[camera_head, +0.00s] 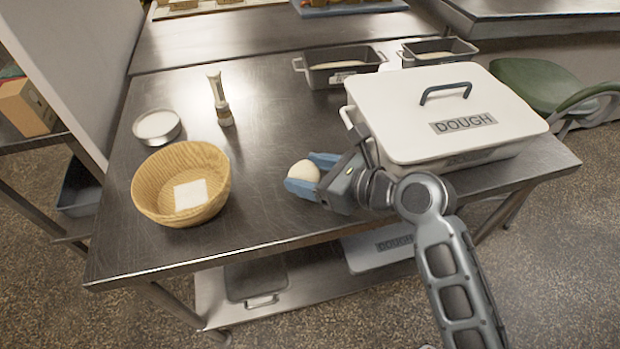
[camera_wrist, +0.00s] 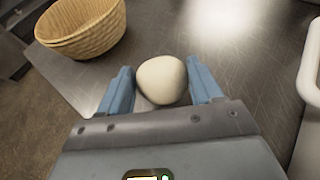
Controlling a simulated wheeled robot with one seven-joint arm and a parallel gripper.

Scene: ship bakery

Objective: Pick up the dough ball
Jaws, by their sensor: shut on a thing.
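The dough ball (camera_head: 304,171) is pale, round and smooth, and sits between the blue fingers of my gripper (camera_head: 306,174) in the head view. In the wrist view the dough ball (camera_wrist: 162,80) lies between the two blue fingertips of my gripper (camera_wrist: 161,86), and the fingers are shut on it. The gripper reaches in from the right, low over the metal table (camera_head: 265,215). I cannot tell whether the ball touches the table. The ball's underside is hidden.
A wooden bowl (camera_head: 150,190) with a white square inside stands left of the gripper. Behind it are a round tin (camera_head: 157,140) and an upright grinder-like object (camera_head: 219,100). A large white lidded box marked DOUGH (camera_head: 410,145) stands close right. Loaf tins (camera_head: 318,76) stand at the back.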

